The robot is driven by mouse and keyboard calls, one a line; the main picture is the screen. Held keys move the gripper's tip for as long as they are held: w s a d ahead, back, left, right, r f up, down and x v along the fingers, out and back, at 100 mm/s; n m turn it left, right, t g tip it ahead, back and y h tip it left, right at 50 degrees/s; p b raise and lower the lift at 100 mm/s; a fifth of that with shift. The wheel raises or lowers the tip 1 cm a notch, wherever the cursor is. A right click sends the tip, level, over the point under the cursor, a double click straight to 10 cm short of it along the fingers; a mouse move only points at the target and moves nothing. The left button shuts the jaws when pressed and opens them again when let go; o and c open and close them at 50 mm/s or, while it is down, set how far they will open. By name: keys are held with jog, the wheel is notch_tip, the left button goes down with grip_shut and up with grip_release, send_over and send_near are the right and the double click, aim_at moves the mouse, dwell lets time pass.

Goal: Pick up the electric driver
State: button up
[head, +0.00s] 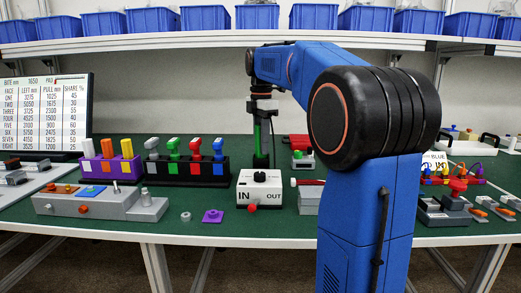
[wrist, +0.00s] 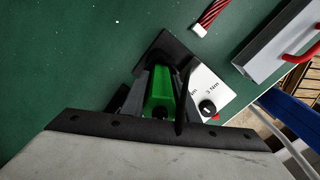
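A green and black upright tool, which looks like the electric driver (head: 257,142), stands on a dark base on the green bench, behind the white IN/OUT box (head: 260,188). My gripper (head: 262,103) points down over it from above. In the wrist view the green body of the driver (wrist: 159,92) lies between the two dark fingers of my gripper (wrist: 160,98). The fingers are on either side of it; whether they touch it is not clear. The driver's lower end is hidden in the wrist view.
A black rack (head: 187,168) of tools with grey, green, red and blue tops stands left of the driver. A red-and-grey device (head: 303,158) stands to its right. Blue bins (head: 205,18) line the shelf behind.

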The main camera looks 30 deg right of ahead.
jog(key=shift+c, duration=1.4)
jog(key=shift+r, duration=0.1)
notch_tip(320, 180, up, 10)
jog(key=shift+f, duration=0.1)
jog(key=o, duration=0.5)
jog(key=shift+c, duration=0.2)
jog(key=c, duration=0.4)
